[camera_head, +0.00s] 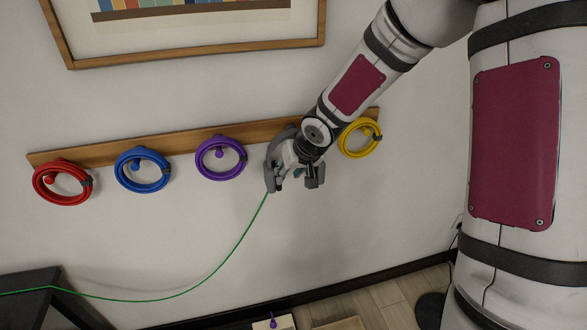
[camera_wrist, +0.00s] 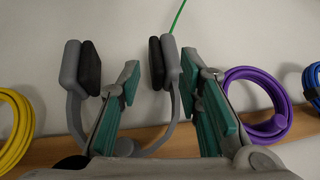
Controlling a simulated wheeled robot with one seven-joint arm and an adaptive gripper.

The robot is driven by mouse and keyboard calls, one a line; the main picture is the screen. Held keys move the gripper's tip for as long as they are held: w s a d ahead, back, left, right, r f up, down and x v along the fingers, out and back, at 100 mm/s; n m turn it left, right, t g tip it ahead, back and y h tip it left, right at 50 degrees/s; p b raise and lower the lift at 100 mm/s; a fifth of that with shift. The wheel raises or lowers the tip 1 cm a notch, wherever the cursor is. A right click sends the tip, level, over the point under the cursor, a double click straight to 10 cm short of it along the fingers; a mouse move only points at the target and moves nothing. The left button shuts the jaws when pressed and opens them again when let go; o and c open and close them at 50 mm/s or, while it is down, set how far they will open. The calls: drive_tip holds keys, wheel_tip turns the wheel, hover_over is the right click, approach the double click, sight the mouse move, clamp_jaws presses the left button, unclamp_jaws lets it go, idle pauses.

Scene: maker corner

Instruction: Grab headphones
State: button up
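Grey headphones (camera_wrist: 70,75) with black ear pads hang on the wooden rail (camera_wrist: 40,155) in the wrist view, with the band toward the rail. A thin green cable (camera_wrist: 178,14) runs from the right ear cup (camera_wrist: 168,62). My gripper (camera_wrist: 160,90) is open, with teal finger pads. Its left finger lies between the two ear cups, and its right finger is just right of the right cup. I cannot tell whether either finger touches. In the head view the headphones (camera_head: 269,178) are partly hidden behind my gripper (camera_head: 299,178).
Red (camera_head: 61,198), blue (camera_head: 142,190), and purple (camera_head: 220,176) coils hang left of my gripper; a yellow coil (camera_head: 359,153) hangs to its right. A framed picture (camera_head: 190,47) is above. The green cable sags to a dark surface (camera_head: 30,280) at lower left. The wall below the rail is clear.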

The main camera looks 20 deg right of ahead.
sight(272, 152)
drive_tip(key=w+a, duration=0.1)
drive_tip(key=w, duration=0.2)
drive_tip(key=w+a, duration=0.1)
drive_tip(key=w, duration=0.2)
drive_tip(key=w+a, duration=0.1)
drive_tip(key=w, duration=0.2)
drive_tip(key=shift+w, duration=0.25)
drive_tip(key=shift+w+f, duration=0.25)
drive_tip(key=shift+f, duration=0.25)
